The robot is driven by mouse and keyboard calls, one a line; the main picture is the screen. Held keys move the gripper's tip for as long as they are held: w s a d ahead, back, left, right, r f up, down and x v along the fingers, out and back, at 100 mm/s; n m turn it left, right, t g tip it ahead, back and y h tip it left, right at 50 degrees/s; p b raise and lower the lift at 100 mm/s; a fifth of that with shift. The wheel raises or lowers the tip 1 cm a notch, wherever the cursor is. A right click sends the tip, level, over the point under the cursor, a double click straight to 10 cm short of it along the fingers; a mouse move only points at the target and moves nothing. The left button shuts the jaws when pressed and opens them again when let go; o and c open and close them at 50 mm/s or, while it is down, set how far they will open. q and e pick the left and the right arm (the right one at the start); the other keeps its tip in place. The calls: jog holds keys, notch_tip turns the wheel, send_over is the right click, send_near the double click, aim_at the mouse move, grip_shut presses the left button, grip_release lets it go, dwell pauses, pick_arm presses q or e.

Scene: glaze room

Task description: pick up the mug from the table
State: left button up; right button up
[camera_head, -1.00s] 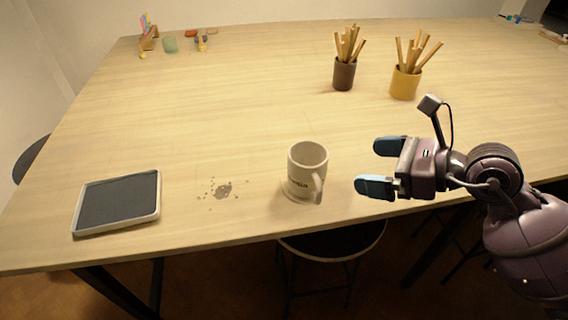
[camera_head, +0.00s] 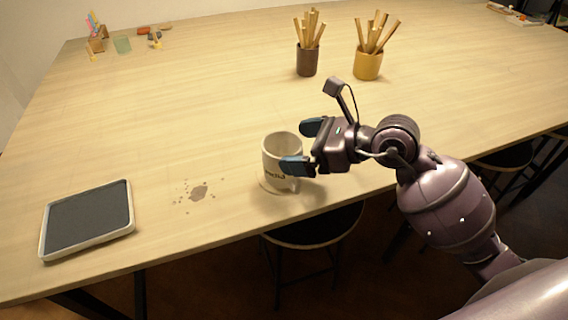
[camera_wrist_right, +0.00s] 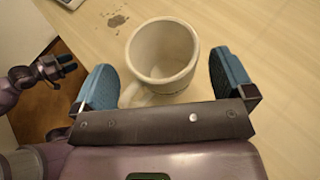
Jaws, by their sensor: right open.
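The white mug (camera_head: 279,155) with dark lettering stands upright near the table's front edge in the head view. Its handle is partly hidden by my near finger. My right gripper (camera_head: 303,146) is open at the mug's right side, one finger in front and one behind. In the right wrist view the mug (camera_wrist_right: 160,58) stands between the spread fingers of my right gripper (camera_wrist_right: 166,78), with gaps on both sides and its handle toward the left finger. My left gripper (camera_wrist_right: 60,66) shows small at the left of that view; its opening is unclear.
A dark cup (camera_head: 307,62) and a yellow cup (camera_head: 368,66) of sticks stand behind. The table (camera_head: 200,120) is clear between. A stool (camera_head: 315,232) is below the front edge.

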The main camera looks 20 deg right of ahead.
aim_at(266, 147)
jog(key=shift+x, duration=1.9)
jog(key=shift+c, duration=0.5)
jog(key=c, duration=0.8)
